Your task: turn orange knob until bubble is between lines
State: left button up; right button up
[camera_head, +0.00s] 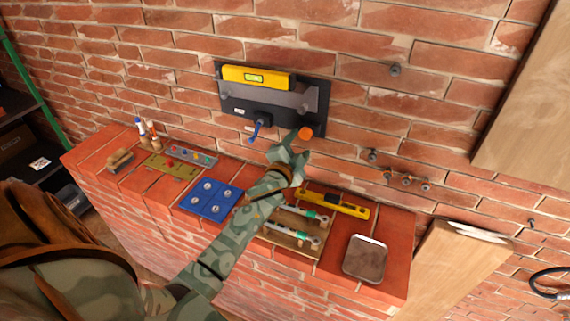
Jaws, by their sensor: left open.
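The orange knob (305,133) sits at the lower right of a dark plate (235,99) on the brick wall. A yellow level (234,74) lies along the top of this plate, with a small green vial (255,77) in its middle. The bubble and lines are too small to tell. My left gripper (291,148) is open, just below and left of the orange knob. I cannot tell whether it touches the knob. A blue handle (256,129) hangs under the plate, left of the gripper. My right gripper is not in view.
A brick ledge (335,271) runs below. It carries a blue tray (211,198), a second yellow level (342,205), a wooden board with tools (288,243) and a metal tray (366,259). Several pegs stick out of the wall at the right. A wooden board (528,100) stands far right.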

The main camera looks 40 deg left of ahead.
pick_arm(q)
jog(key=v, duration=1.1)
jog(key=shift+s, duration=0.25)
